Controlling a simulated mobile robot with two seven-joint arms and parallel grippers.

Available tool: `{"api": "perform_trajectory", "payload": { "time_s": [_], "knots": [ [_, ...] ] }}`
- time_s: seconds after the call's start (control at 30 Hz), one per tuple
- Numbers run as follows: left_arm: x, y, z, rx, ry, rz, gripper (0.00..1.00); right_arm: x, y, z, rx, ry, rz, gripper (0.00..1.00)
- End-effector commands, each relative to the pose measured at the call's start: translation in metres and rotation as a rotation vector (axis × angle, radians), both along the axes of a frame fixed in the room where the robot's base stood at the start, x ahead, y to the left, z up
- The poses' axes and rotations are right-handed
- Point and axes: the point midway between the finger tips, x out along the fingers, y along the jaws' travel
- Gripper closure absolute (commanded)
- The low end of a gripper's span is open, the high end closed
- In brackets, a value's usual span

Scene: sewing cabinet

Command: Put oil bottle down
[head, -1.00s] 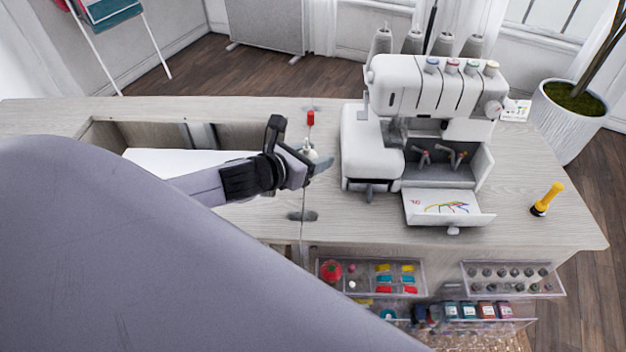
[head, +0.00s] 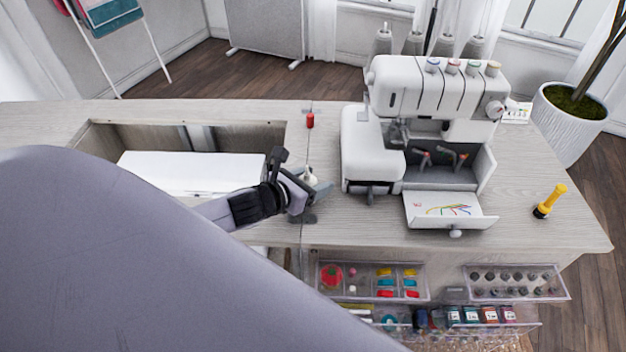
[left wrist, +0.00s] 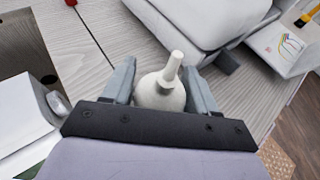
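The oil bottle (left wrist: 160,93) is white and round-bodied with a narrow spout. In the left wrist view it sits between the two fingers of my left gripper (left wrist: 160,88), which look closed against its sides. In the head view only its pale upper part (head: 309,174) shows by the gripper (head: 314,190). The gripper is over the light wood tabletop (head: 330,225), left of the white sewing machine. Whether the bottle's base touches the wood is hidden. My right gripper is in neither view.
The sewing machine (head: 428,90) stands close on the right, its small front drawer (head: 450,222) open. A red spool (head: 310,121) stands behind the gripper. A recess with a white panel (head: 190,170) lies to the left.

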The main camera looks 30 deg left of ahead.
Motion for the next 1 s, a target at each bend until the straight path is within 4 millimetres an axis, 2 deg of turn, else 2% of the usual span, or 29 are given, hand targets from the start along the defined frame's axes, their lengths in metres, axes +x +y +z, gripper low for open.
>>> {"api": "perform_trajectory", "payload": {
  "time_s": [0.47,1.0],
  "knots": [
    [-0.005,0.001,0.004,0.000,0.003,-0.001,0.25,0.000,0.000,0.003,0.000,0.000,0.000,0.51],
    [-0.074,0.012,0.033,0.002,0.004,0.000,0.25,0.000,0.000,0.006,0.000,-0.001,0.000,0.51]
  ]
}}
